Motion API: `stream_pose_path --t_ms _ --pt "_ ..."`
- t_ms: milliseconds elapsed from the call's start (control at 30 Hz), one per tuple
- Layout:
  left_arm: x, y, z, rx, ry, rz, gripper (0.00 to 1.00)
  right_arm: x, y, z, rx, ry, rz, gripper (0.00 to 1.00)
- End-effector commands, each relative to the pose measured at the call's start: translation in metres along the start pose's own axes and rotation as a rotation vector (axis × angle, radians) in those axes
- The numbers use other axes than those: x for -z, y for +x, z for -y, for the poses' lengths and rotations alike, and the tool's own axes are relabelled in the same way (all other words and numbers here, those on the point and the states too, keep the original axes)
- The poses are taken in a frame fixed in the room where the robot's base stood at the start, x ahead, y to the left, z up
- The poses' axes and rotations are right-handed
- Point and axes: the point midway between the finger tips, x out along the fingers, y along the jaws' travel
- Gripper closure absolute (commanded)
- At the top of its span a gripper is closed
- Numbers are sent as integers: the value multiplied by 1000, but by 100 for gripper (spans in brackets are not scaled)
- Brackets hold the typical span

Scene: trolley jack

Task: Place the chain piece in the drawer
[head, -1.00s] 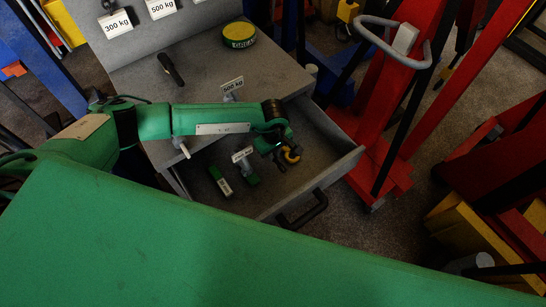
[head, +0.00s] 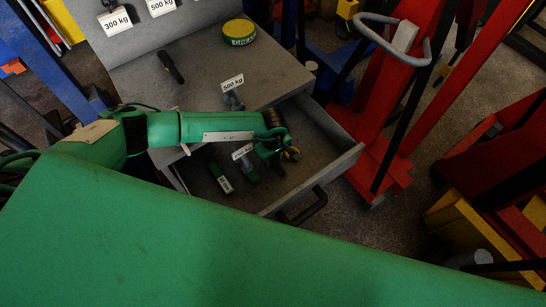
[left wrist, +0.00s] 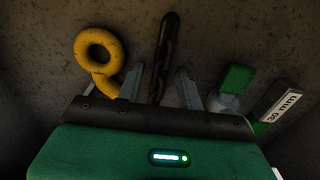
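A yellow ring-shaped piece (head: 291,154), which looks like the chain piece, is inside the open drawer (head: 335,172). In the left wrist view the yellow piece (left wrist: 101,52) lies on the drawer floor, just left of the fingers and outside the gap between them. My left gripper (head: 273,165) is over the drawer, pointing down. In the left wrist view its two grey fingers (left wrist: 158,88) stand apart, with a dark drill bit (left wrist: 167,45) visible between and beyond them. I cannot tell whether a finger touches the yellow piece. My right gripper is not in view.
A green box labelled 30 mm (left wrist: 280,103) and a green-and-grey tagged item (head: 246,165) lie in the drawer. On the cabinet top are a 500 kg tagged item (head: 232,96), a dark tool (head: 171,67) and a green-yellow tin (head: 238,33). A red trolley jack (head: 385,120) stands right.

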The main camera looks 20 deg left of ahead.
Motion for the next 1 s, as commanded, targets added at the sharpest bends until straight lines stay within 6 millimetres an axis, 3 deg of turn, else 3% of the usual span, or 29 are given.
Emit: stream_pose_path --t_ms 367,800,1000 --pt "1 -7 0 -1 0 -1 63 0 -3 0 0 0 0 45" --pt "0 -94 -1 -3 1 -1 63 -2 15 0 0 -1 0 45" --pt "0 -117 0 -1 1 0 63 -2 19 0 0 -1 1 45"
